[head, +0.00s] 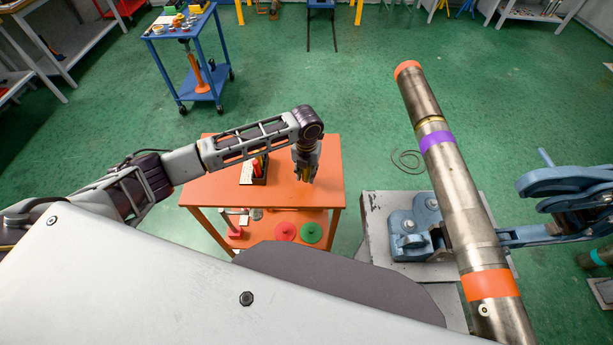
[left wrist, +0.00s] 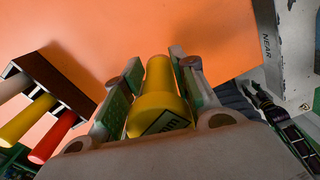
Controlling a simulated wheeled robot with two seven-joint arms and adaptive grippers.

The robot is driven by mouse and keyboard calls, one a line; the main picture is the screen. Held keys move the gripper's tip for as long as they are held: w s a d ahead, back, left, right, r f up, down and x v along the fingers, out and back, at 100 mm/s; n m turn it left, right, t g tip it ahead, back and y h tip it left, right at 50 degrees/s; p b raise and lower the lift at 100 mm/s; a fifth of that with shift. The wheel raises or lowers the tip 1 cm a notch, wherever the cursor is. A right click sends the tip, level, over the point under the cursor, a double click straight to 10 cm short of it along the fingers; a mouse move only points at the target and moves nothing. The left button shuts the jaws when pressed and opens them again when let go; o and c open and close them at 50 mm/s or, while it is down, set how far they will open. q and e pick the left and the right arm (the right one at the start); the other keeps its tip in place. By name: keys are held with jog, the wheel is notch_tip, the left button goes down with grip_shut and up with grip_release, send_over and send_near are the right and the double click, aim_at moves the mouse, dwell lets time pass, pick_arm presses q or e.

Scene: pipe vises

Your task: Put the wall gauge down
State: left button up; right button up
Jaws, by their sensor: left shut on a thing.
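The wall gauge (left wrist: 160,98) is a yellow rod-like thing with a wider yellow end and a dark-marked label. My left gripper (left wrist: 157,75), its fingers on both sides of the gauge, is shut on it. In the head view my left gripper (head: 307,178) points down over the right part of the orange table (head: 218,192). I cannot tell whether the gauge touches the table top. My right gripper is not in view.
A dark rack (left wrist: 45,80) with white, yellow and red handles stands left of my gripper. Red (head: 285,232) and green (head: 311,233) discs lie on the lower shelf. A steel pipe (head: 455,190) in a blue vise (head: 415,228) stands to the right.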

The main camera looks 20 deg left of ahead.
aim_at(306, 177)
pick_arm(q)
jog(key=shift+f, duration=1.35)
jog(key=shift+f, duration=0.1)
jog(key=o, duration=1.1)
jog(key=shift+r, duration=6.1)
